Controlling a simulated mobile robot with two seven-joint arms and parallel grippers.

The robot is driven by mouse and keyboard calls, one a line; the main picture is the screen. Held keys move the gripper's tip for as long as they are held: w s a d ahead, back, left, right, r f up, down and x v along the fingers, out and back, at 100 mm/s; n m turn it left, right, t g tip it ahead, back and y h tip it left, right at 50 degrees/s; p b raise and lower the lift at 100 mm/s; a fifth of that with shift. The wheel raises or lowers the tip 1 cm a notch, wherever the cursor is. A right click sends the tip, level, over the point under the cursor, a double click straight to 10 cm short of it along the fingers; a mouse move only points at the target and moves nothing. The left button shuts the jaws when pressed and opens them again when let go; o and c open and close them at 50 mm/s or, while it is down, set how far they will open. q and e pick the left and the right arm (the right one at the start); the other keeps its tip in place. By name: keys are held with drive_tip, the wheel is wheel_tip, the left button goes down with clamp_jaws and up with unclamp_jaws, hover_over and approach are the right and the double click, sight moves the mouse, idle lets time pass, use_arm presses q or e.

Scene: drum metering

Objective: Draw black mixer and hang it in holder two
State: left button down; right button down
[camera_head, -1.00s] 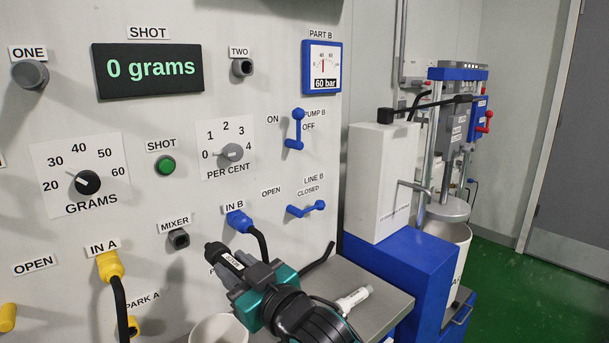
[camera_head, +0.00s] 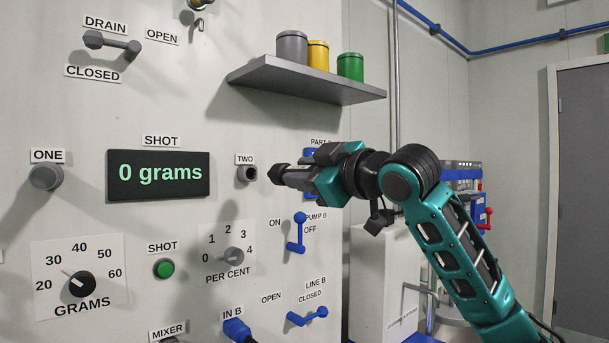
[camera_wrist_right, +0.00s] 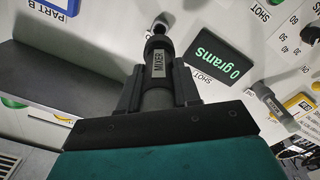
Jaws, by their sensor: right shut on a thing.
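The black mixer (camera_head: 279,174) is held by my right gripper (camera_head: 308,176), pointing left at the panel in the head view. Its tip is a short way to the right of holder two (camera_head: 247,174), a dark stub under the TWO label, and looks apart from it. In the right wrist view the mixer (camera_wrist_right: 157,66) lies between the fingers of my right gripper (camera_wrist_right: 157,92), its MIXER label showing. Holder two (camera_wrist_right: 160,28) is just beyond its tip there; whether they touch is unclear. My left gripper is out of view.
A shelf (camera_head: 305,85) with grey, yellow and green cans juts out above my right gripper. A thicker grey piece sits at position ONE (camera_head: 45,177). The pump B lever (camera_head: 298,230) and the percent dial (camera_head: 234,256) are below.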

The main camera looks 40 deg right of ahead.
sight(271, 172)
idle(0.3)
drive_tip(key=shift+s+p, duration=0.1)
drive_tip(key=shift+p, duration=0.2)
drive_tip(key=shift+w+a+r+p, duration=0.15)
drive_tip(key=shift+w+p, duration=0.7)
drive_tip(key=shift+w, duration=1)
drive_tip(key=shift+w+a, duration=0.1)
drive_tip(key=shift+w, duration=0.95)
drive_tip(key=shift+w, duration=0.9)
drive_tip(key=shift+w+a, duration=0.15)
drive_tip(key=shift+w, duration=0.95)
